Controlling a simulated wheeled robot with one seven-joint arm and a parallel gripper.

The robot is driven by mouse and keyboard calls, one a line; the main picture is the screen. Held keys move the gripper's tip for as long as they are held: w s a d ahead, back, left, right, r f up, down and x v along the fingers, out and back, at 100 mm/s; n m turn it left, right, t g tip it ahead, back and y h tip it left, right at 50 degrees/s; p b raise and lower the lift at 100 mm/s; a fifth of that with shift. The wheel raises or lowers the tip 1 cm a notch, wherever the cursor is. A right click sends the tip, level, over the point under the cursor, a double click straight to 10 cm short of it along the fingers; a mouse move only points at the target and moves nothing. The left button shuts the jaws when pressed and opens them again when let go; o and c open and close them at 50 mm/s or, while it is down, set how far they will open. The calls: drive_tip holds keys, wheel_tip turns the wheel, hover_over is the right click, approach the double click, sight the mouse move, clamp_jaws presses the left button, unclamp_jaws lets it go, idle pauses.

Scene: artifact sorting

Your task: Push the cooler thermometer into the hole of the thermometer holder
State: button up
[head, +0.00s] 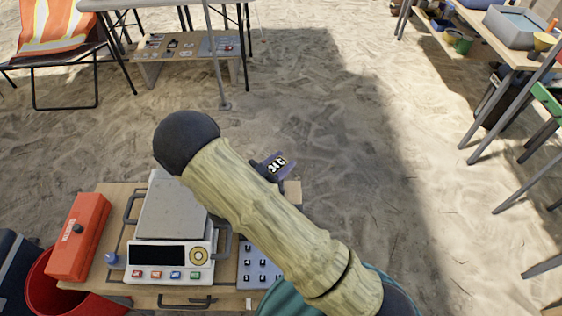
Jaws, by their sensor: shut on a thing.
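My bamboo-textured arm crosses the middle of the head view and hides much of the work area. A small dark purplish piece with white markings on a black face (275,165) sticks out past the arm's right side. I cannot tell whether it is the cooler thermometer. A grey panel with several small dark fittings (258,266) lies on the table (112,220), partly behind the arm. I cannot tell whether it is the thermometer holder. No hole can be made out.
A white scale (168,232) with a dark display stands on the table, left of the grey panel. A red box (79,237) lies left of it, above a red bucket (52,286). A small blue knob-like item (110,258) sits between them. Open sand lies beyond.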

drive_tip(key=shift+f+b, duration=0.95)
drive_tip(key=shift+f, duration=0.65)
drive_tip(key=o, duration=1.1)
wheel_tip(320, 180, up, 10)
drive_tip(key=shift+r+p, duration=0.1)
drive_tip(key=shift+p, duration=0.85)
